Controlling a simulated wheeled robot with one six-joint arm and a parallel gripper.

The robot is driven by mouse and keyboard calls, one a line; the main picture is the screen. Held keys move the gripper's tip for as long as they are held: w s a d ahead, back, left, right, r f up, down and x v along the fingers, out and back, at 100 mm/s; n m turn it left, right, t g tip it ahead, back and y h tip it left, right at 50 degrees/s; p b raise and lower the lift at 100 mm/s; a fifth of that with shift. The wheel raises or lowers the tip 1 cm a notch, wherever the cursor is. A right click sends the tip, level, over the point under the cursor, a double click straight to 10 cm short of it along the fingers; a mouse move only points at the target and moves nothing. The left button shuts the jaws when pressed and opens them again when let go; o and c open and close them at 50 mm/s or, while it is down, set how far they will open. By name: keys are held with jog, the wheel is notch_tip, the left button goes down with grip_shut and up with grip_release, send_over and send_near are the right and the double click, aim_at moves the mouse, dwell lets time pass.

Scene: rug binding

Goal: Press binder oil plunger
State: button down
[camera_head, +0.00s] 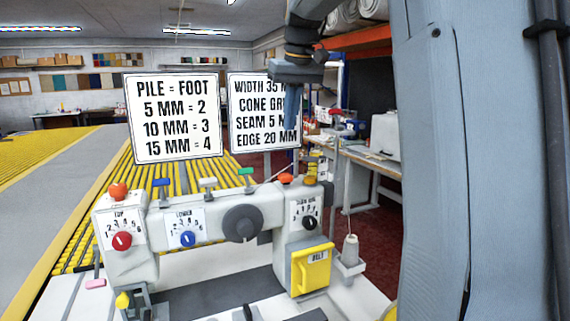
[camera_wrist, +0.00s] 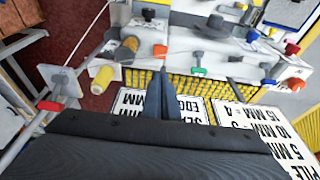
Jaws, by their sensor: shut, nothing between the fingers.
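The binder machine (camera_head: 210,222) is grey-white with coloured knobs. I cannot tell for sure which part is the oil plunger. An orange knob (camera_head: 285,178) tops its right head, beside an amber cylinder (camera_head: 310,171). In the wrist view that orange knob (camera_wrist: 160,51) lies just beyond my fingertips, with the amber cylinder (camera_wrist: 130,46) to its left. A red-orange bulb (camera_head: 118,191) tops the left head. My gripper (camera_head: 292,124) is shut and empty, pointing down above the right head, apart from it. It also shows in the wrist view (camera_wrist: 160,78).
Blue, white and green levers (camera_head: 246,173) line the machine's top. A thread stand with a red top (camera_head: 335,112) rises close right of my gripper. Two printed signs (camera_head: 178,117) stand behind. A yellow belt cover (camera_head: 312,268) is on the front.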

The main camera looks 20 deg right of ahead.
jog(key=p, duration=0.4)
send_near(286, 176)
jog(key=w+f, duration=0.2)
jog(key=f, duration=0.1)
jog(key=w+f, duration=0.1)
jog(key=shift+f, duration=0.95)
notch_tip(286, 176, down, 2)
jog(key=shift+s+f+b, duration=0.1)
jog(key=shift+f+b, duration=0.1)
jog(key=shift+b, duration=0.25)
jog(key=shift+s+a+f, duration=0.1)
jog(key=shift+f, duration=0.15)
notch_tip(286, 176, up, 6)
jog(key=p, duration=0.4)
jog(key=b+v, duration=0.4)
jog(key=v, duration=0.5)
jog(key=shift+r, duration=0.35)
